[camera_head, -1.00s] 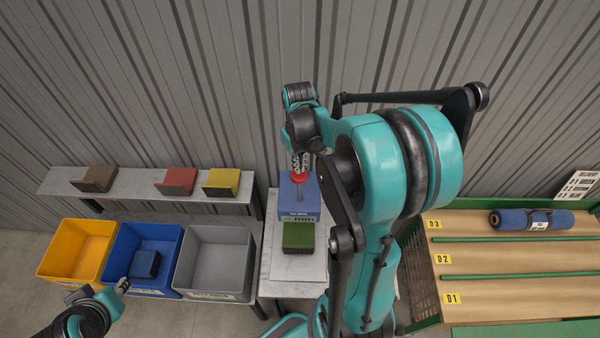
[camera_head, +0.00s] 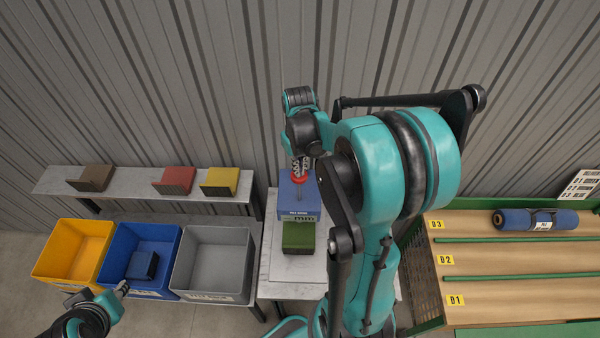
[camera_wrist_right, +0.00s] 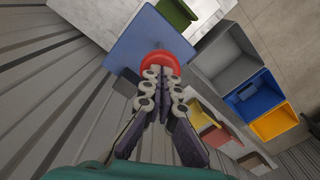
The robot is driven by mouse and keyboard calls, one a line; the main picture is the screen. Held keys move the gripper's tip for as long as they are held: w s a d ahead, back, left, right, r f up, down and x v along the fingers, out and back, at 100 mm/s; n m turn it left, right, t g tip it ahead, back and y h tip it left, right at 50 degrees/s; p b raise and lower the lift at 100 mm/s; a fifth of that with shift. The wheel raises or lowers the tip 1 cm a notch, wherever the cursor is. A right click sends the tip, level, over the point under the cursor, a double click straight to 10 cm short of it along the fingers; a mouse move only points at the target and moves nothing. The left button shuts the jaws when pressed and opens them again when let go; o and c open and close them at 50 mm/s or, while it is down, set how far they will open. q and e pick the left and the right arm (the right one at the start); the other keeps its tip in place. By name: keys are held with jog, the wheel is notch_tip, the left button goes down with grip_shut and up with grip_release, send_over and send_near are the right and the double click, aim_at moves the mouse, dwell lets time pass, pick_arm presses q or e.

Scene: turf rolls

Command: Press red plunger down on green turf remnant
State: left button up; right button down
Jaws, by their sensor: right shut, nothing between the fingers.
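The red plunger (camera_head: 299,181) stands on top of a blue tester box (camera_head: 298,207) on a pale table. The green turf remnant (camera_head: 298,236) lies on a plate in front of that box, apart from the plunger in the head view. My right gripper (camera_head: 301,167) is shut and empty, with its fingertips at the plunger's red head. In the right wrist view the fingertips (camera_wrist_right: 160,78) meet or overlap the red head (camera_wrist_right: 160,62); exact contact is hard to tell. The turf (camera_wrist_right: 177,12) is partly cut off there. My left gripper (camera_head: 122,289) is near the blue bin, its jaws unclear.
Yellow (camera_head: 70,275), blue (camera_head: 118,238) and grey (camera_head: 212,270) bins stand at left; a dark blue block (camera_head: 142,265) lies in the blue one. Brown, red and yellow pieces sit on a shelf (camera_head: 130,197). A rack (camera_head: 520,262) with a blue roll (camera_head: 512,219) is at right.

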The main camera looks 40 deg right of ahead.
jog(key=shift+f+b, duration=3.15)
jog(key=shift+f, duration=0.55)
jog(key=shift+r, duration=0.15)
notch_tip(320, 180, up, 15)
jog(key=p, duration=1.1)
